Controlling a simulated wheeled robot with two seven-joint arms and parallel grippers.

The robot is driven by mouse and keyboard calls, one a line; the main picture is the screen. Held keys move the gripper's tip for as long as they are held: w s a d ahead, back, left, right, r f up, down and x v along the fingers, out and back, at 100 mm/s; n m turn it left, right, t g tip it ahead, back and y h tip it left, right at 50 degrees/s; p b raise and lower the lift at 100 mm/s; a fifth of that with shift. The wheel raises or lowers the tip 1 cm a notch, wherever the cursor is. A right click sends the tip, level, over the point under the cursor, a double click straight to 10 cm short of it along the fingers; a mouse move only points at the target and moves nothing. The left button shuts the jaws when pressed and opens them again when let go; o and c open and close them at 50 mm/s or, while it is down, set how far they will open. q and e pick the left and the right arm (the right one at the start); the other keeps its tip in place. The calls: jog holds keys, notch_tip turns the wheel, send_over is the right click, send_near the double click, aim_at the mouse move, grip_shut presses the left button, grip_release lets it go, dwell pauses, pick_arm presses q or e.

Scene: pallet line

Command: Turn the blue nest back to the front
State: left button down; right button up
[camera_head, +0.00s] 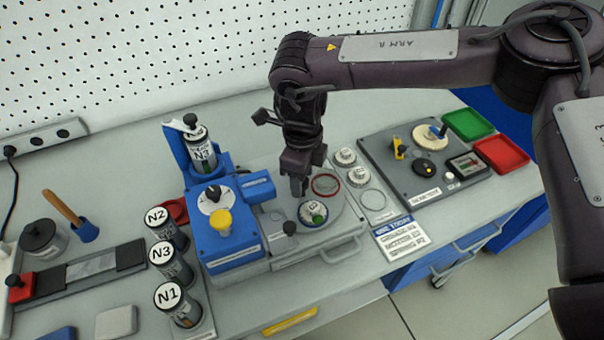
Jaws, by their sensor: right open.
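The blue nest (313,214) is a round blue-rimmed seat on the grey turntable plate (340,215). It lies on the near side of the plate and holds a white disc with a green centre. A red ring-shaped nest (325,184) lies farther back on the same plate and looks empty. My right gripper (298,190) points down over the plate, just behind and left of the blue nest. It is open, with nothing seen between the fingers; whether it touches the plate is unclear. My left gripper is out of view.
Canisters N1, N2 and N3 (172,262) stand farther left. White discs (357,176) and a grey test panel (400,150) lie right.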

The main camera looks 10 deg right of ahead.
notch_tip(320, 180, up, 8)
jog(key=shift+f+b, duration=0.1)
jog(key=shift+b, duration=0.65)
